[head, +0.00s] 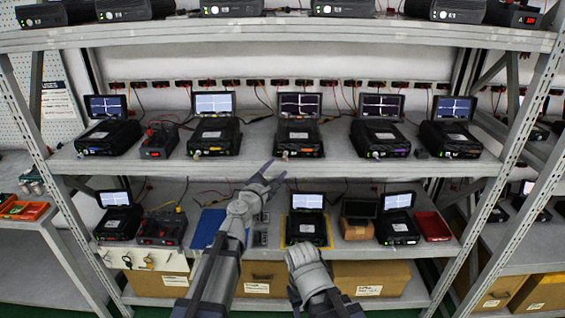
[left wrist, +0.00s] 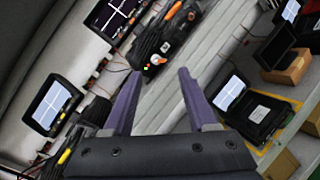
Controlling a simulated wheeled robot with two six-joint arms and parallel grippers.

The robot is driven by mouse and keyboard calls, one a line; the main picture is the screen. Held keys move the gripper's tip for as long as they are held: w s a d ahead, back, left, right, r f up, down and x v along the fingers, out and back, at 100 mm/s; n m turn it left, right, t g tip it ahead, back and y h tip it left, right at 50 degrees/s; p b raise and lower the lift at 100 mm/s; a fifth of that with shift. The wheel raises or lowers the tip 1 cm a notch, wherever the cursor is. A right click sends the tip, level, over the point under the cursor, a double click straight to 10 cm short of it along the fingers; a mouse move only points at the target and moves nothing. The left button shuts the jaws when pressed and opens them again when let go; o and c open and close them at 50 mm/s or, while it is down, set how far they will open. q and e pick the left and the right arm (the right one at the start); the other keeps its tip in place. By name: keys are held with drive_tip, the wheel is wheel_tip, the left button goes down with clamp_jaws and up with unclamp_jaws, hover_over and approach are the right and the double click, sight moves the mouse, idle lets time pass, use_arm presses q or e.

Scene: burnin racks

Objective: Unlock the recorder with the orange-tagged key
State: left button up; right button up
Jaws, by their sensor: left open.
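A black recorder with an orange label strip (head: 298,140) and a lit screen stands in the middle of the centre shelf. My left gripper (head: 270,172) is open and empty in front of and below its front left corner, apart from it. In the left wrist view, the open fingers (left wrist: 157,98) point toward a recorder front with orange marks (left wrist: 160,42). A small pale orange spot shows at the recorder's front left in the head view; I cannot tell whether it is a key or tag.
Other recorders stand on both sides, including one with a yellow label (head: 214,137) and one with a purple label (head: 379,138). Below are a recorder on a yellow-edged mat (head: 307,218), a blue mat (head: 207,228) and a red tray (head: 432,226). The centre shelf's front edge (head: 350,167) lies near my left gripper.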

sight(285, 159)
use_arm(q)
drive_tip(key=x, duration=0.5)
drive_tip(key=shift+w+d, duration=0.1)
drive_tip(key=shift+w, duration=0.15)
drive_tip(key=shift+c, duration=0.3)
clamp_jaws()
